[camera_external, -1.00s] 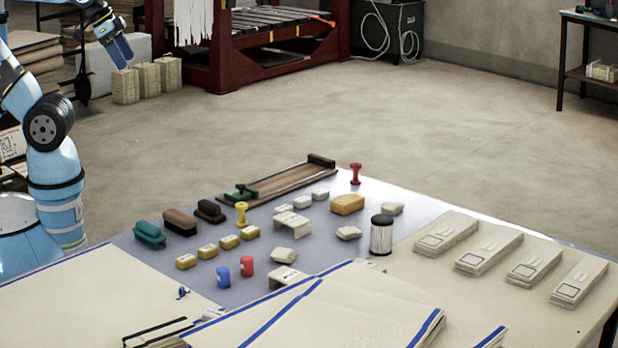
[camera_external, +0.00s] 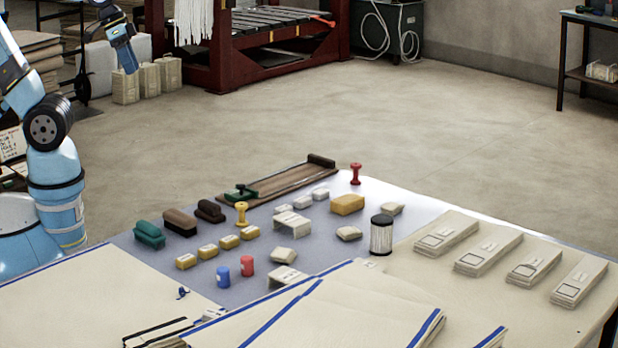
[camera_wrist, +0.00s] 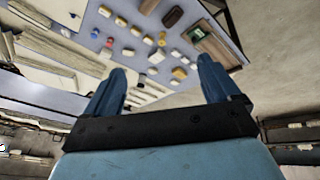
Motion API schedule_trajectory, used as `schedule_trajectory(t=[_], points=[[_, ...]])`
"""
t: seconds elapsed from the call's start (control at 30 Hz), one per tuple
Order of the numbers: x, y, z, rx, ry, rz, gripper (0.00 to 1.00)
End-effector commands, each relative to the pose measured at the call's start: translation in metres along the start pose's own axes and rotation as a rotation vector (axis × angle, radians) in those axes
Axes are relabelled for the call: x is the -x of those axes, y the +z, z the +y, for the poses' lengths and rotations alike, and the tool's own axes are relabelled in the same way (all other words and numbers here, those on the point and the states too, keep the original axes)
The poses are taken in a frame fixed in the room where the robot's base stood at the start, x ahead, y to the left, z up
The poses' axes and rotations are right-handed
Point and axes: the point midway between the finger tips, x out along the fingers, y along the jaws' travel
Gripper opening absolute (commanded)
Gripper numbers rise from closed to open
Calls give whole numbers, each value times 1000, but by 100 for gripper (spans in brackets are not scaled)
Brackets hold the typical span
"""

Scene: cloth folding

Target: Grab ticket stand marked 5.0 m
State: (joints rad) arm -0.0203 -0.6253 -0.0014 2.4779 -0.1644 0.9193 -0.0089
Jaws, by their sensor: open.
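Two white bent stands lie on the table's grey-blue mat: one stand (camera_external: 292,222) near the middle and another stand (camera_external: 287,277) nearer the front, by the cloth. Both look like ticket stands, but I cannot read a 5.0 m mark on either. My gripper (camera_external: 130,68) is up at the back left, high and well away from the table. In the wrist view my gripper (camera_wrist: 163,78) has its two blue fingers wide apart with nothing between them. The tabletop shows small beyond the fingertips there.
Blue-edged cloth (camera_external: 345,315) covers the front. Folded bundles (camera_external: 480,252) lie at right.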

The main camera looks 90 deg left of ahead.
Motion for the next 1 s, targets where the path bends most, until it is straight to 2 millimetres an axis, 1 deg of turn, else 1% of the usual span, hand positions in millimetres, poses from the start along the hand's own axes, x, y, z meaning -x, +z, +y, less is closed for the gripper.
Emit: schedule_trajectory(t=[0.03, 0.3, 0.6, 0.8, 1.0], points=[[-10, -4, 5, 39, 28, -39, 89], [-53, -27, 34, 268, 189, -209, 89], [-102, -59, 59, 551, 349, -378, 89], [-138, -84, 70, 754, 445, -475, 89], [-178, -110, 74, 966, 534, -558, 89]])
